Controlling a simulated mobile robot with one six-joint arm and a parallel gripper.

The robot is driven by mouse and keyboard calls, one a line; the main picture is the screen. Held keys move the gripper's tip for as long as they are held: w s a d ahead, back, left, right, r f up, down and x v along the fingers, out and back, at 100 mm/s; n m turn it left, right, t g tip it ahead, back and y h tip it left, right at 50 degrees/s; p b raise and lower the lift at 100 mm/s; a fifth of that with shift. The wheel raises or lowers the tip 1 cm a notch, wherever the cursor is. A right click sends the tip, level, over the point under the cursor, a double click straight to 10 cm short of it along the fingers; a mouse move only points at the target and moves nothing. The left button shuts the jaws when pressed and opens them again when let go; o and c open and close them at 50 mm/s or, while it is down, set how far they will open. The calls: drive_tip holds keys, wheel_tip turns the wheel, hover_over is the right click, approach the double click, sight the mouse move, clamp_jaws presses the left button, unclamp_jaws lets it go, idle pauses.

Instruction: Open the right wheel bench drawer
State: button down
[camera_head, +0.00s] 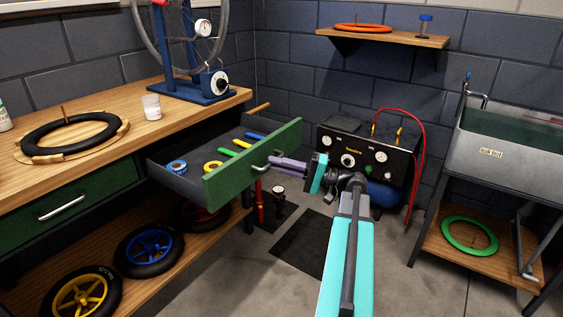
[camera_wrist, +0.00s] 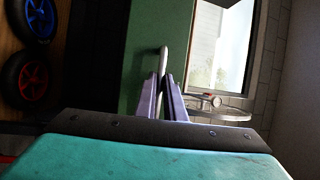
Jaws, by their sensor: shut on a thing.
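The right bench drawer (camera_head: 254,160) has a green front and stands pulled well out from the wooden bench. Inside it lie a blue tape roll (camera_head: 176,167), a yellow tape roll (camera_head: 212,167) and several coloured tools. Its metal handle (camera_head: 262,164) is on the green front. My gripper (camera_head: 268,163) is at that handle, its purple fingers closed on it. In the wrist view the green front (camera_wrist: 160,35) and the handle (camera_wrist: 163,58) show between the fingers (camera_wrist: 165,84). The left drawer (camera_head: 65,203) is shut.
The bench top (camera_head: 120,135) holds a tyre (camera_head: 70,134), a white cup (camera_head: 151,106) and a blue wheel stand (camera_head: 200,88). Small wheels (camera_head: 148,249) lie on the lower shelf. A compressor panel (camera_head: 355,155) stands behind my arm, and a sink (camera_head: 505,145) is at right.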

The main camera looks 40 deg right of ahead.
drive_tip(key=shift+d, duration=0.1)
drive_tip(key=c, duration=1.8)
unclamp_jaws()
drive_tip(key=shift+c, duration=0.2)
